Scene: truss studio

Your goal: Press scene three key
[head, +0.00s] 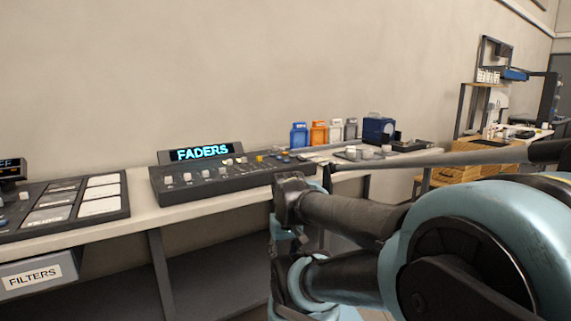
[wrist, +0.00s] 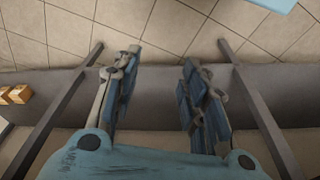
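A dark key panel (head: 70,205) with several large pale keys lies on the long bench at the left of the head view. Its key labels are too small to read, so I cannot tell which is the scene three key. My gripper (wrist: 158,72) shows in the wrist view with its two blue-padded fingers apart and nothing between them. It hangs above the floor and a grey horizontal shelf or beam, with no key in that view. In the head view my arm fills the lower right, well to the right of the key panel.
A fader console (head: 225,178) with a lit FADERS sign (head: 200,153) stands right of the key panel. A drawer marked FILTERS (head: 30,276) is under the bench. Coloured bottles (head: 318,133) and a blue box (head: 378,130) stand farther along. Bench legs (wrist: 262,115) flank my gripper.

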